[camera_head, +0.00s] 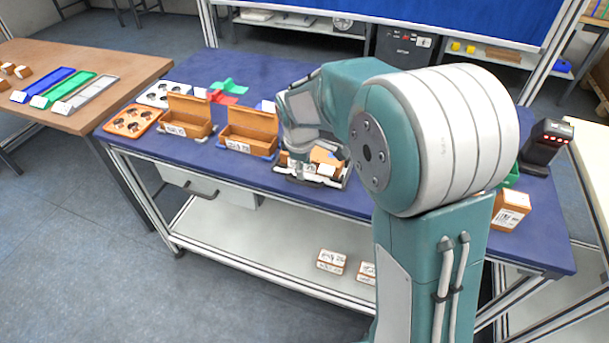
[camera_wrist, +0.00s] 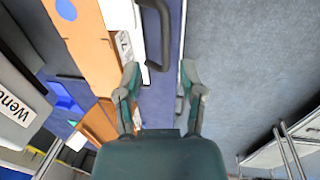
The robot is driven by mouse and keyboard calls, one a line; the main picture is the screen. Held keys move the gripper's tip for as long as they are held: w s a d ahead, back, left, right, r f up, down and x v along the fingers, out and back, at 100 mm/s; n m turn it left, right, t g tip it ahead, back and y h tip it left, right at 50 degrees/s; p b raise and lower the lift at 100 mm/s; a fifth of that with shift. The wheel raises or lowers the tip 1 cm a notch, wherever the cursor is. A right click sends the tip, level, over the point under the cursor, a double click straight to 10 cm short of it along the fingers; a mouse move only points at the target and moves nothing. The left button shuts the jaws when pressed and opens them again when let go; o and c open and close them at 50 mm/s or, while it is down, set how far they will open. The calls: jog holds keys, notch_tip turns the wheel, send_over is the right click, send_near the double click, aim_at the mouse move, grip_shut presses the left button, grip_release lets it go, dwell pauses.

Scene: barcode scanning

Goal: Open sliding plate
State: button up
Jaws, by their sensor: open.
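A metal-framed fixture (camera_head: 313,180) with an orange-brown box (camera_head: 327,157) stands at the front edge of the blue table, partly hidden by my arm. In the wrist view, a pale plate (camera_wrist: 117,14) lies beside the orange-brown part (camera_wrist: 85,35), with a dark curved handle (camera_wrist: 165,40) next to it. I cannot tell for sure that this is the sliding plate. My gripper (camera_wrist: 160,75) is open, its two fingers apart with nothing between their tips. The handle lies just ahead of the fingertips, apart from them as far as I can tell.
Two open orange boxes (camera_head: 188,128) (camera_head: 252,143) stand left of the fixture on the blue table (camera_head: 120,134). A black scanner (camera_head: 545,142) and a labelled box (camera_head: 511,209) are at the right. A wooden table (camera_head: 90,117) stands at the left. Small boxes (camera_head: 331,262) lie on the lower shelf.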

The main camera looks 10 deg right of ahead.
notch_tip(320, 180, up, 6)
jog(key=s, duration=0.1)
jog(key=shift+a, duration=0.25)
jog(key=shift+r, duration=0.1)
jog(key=s+d+r+m+t, duration=0.2)
jog(key=s+m, duration=0.4)
jog(key=s, duration=0.6)
jog(key=s+d+r+m+t+y, duration=0.1)
jog(key=s+d+r+m, duration=0.3)
jog(key=s, duration=0.8)
jog(key=shift+s+r+m+t, duration=0.4)
jog(key=shift+m, duration=0.7)
